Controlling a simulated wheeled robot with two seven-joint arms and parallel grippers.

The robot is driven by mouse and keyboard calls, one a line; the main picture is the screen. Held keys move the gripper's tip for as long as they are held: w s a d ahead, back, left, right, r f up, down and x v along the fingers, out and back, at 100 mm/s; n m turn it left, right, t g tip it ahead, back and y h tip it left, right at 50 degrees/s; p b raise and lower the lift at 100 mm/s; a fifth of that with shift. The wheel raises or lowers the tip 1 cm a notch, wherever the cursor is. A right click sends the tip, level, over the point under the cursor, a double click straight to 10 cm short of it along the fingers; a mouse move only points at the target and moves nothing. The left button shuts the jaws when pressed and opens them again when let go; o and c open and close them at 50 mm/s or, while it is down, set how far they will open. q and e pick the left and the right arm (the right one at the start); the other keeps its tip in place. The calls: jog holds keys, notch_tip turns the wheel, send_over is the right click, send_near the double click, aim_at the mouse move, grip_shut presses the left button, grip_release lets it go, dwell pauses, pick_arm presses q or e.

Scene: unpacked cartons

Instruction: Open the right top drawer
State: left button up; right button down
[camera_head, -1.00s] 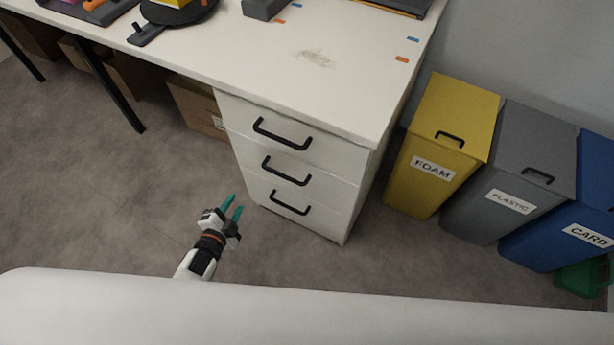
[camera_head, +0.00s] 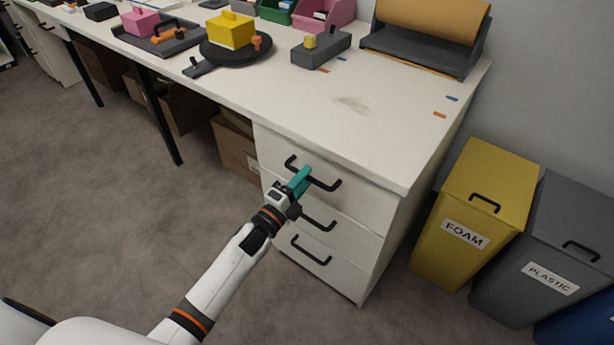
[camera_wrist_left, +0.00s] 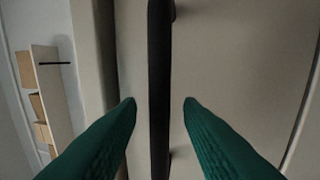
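The white drawer unit under the desk's right end has a top drawer (camera_head: 365,193) with a black bar handle (camera_head: 330,186). The top drawer looks closed. My left gripper (camera_head: 301,180), with green fingers, is at this handle. In the left wrist view the black handle (camera_wrist_left: 159,90) runs upright between the two open green fingertips (camera_wrist_left: 160,103), with a gap on each side. The fingers partly hide the handle in the head view. My right gripper is not in view.
Two lower drawers with black handles (camera_head: 311,250) sit below. A yellow FOAM bin (camera_head: 475,205) and a grey PLASTIC bin (camera_head: 550,250) stand to the right. Cardboard boxes (camera_head: 235,150) are under the desk (camera_head: 290,95). The floor in front is clear.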

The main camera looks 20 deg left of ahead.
pick_arm(q)
jog(key=shift+w+d+r, duration=0.15)
jog(key=shift+w+d, duration=0.15)
jog(key=shift+w, duration=0.35)
grip_shut()
